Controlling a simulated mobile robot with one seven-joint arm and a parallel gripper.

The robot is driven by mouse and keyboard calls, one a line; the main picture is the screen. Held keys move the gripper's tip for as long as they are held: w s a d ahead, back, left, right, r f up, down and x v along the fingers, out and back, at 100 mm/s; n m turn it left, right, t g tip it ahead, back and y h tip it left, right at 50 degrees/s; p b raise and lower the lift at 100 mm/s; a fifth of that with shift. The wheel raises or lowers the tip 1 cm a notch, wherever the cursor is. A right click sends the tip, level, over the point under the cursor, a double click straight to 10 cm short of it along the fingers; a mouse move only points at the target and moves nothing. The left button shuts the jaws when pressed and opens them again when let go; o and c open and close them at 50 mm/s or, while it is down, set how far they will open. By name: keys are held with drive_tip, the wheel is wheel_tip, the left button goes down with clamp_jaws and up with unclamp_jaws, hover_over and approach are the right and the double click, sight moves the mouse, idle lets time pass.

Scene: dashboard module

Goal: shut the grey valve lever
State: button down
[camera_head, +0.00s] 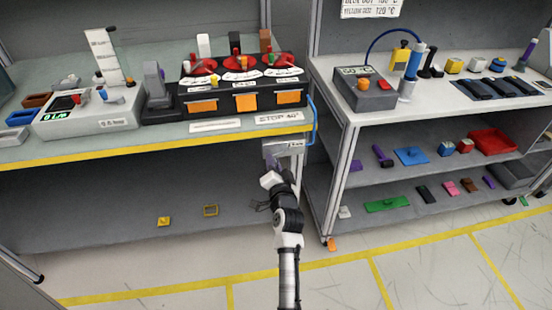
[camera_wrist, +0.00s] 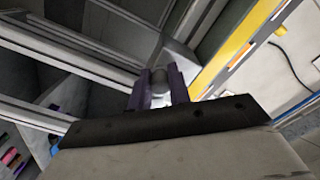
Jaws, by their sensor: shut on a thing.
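A grey valve panel (camera_head: 287,146) with a small label sits just under the front right corner of the left bench. My gripper (camera_head: 272,162) is up against its front. In the wrist view, the two dark purple fingers of my gripper (camera_wrist: 160,89) are closed around a rounded grey piece, which looks like the valve lever (camera_wrist: 160,79). In the head view the lever is hidden behind my gripper. How far the lever is turned cannot be told.
The left bench's yellow front edge (camera_head: 110,153) runs just above my gripper. A blue hose (camera_head: 313,120) loops down at the bench's right end. The right shelf unit (camera_head: 340,175) stands close by. The floor in front (camera_head: 190,290) is clear.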

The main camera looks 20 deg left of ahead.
drive_tip(key=shift+a+r+m+p, duration=0.1)
drive_tip(key=shift+r+m+p, duration=0.45)
drive_tip(key=shift+m+p, duration=0.5)
drive_tip(key=shift+a+r+m+p, duration=0.1)
drive_tip(key=shift+r+m+p, duration=0.45)
drive_tip(key=shift+m+p, duration=0.5)
drive_tip(key=c, duration=1.3)
unclamp_jaws()
drive_tip(key=shift+s+d+f, duration=0.1)
drive_tip(key=shift+s, duration=0.05)
